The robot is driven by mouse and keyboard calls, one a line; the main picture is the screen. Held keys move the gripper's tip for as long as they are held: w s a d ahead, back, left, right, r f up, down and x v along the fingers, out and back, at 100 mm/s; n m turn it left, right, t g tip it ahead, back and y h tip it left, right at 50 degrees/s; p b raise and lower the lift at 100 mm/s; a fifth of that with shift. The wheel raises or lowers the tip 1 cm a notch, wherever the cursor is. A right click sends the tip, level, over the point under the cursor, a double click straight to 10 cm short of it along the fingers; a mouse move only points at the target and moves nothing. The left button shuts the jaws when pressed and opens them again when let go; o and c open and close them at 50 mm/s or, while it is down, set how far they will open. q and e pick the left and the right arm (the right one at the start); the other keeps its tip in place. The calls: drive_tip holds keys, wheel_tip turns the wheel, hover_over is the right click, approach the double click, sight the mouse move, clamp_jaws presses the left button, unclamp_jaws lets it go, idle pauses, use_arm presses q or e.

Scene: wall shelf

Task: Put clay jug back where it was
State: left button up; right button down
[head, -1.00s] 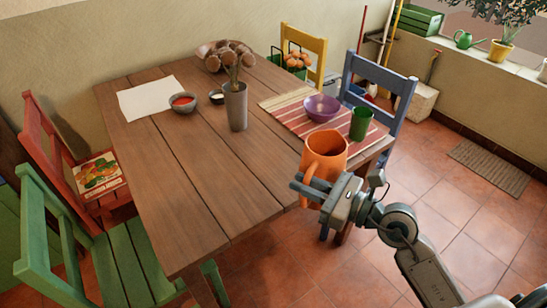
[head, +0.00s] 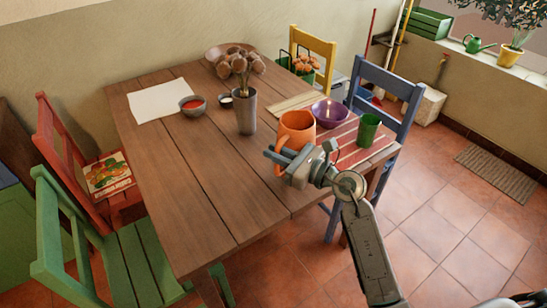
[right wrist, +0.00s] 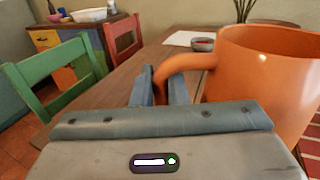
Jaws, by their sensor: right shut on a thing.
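The clay jug (head: 298,129) is orange, wide-mouthed and upright, with a handle on its near left side. It is at the right part of the wooden table (head: 190,165), just left of the striped placemat (head: 358,152). I cannot tell whether its base touches the tabletop. My right gripper (head: 277,160) is shut on the jug's handle. In the right wrist view the fingers (right wrist: 163,88) close around the handle, with the jug (right wrist: 265,85) to their right. My left gripper is not in view.
A purple bowl (head: 330,112) and a green cup (head: 369,128) stand on the placemat, close to the jug. A grey vase (head: 246,112) with dried flowers stands behind it to the left. The table's front left is clear. A blue chair (head: 387,95) stands at the right.

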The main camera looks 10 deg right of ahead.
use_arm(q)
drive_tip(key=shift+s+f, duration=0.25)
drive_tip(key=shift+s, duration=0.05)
use_arm(e)
drive_tip(key=shift+w+a+f, duration=0.15)
drive_tip(key=shift+w+f, duration=0.25)
drive_tip(key=shift+f, duration=0.45)
drive_tip(key=shift+w+a+f, duration=0.1)
drive_tip(key=shift+w+f, duration=0.3)
drive_tip(key=shift+f, duration=0.5)
drive_tip(key=c, duration=1.4)
unclamp_jaws()
drive_tip(key=shift+s+f, duration=0.1)
drive_tip(key=shift+c, duration=0.2)
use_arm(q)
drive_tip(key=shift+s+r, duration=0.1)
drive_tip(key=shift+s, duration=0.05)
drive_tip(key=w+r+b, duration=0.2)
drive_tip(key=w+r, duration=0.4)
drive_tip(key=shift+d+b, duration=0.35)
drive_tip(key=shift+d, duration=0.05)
use_arm(e)
drive_tip(key=v, duration=1.2)
